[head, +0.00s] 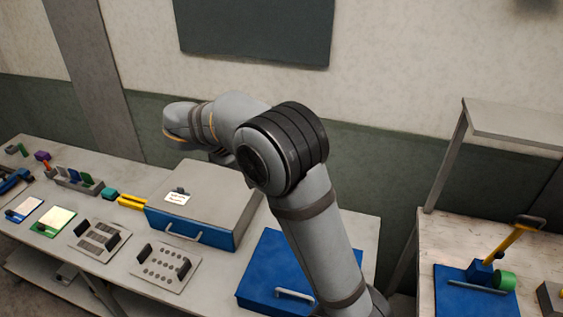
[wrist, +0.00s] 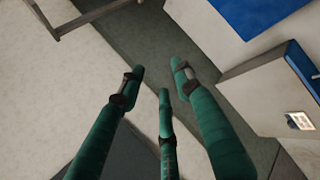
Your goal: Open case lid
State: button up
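A blue case with a grey lid (head: 205,187) stands on the workbench, its lid down. A white label (head: 177,197) lies on the lid, and a pale handle (head: 184,236) is on its blue front. In the wrist view the case (wrist: 262,95) is at the right edge, partly cut off. My gripper (wrist: 158,76) has three green fingers, spread apart with nothing between them, pointing past the case toward the wall and floor side. In the head view my arm reaches above and behind the case; the fingers are hidden there.
A flat blue box (head: 262,268) with a pale handle lies right of the case, partly behind my arm. Perforated grey plates (head: 165,266) lie in front. A yellow tool (head: 131,201) is left of the case. A second bench (head: 430,235) stands right.

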jog(key=x, duration=1.2)
dwell(0.3)
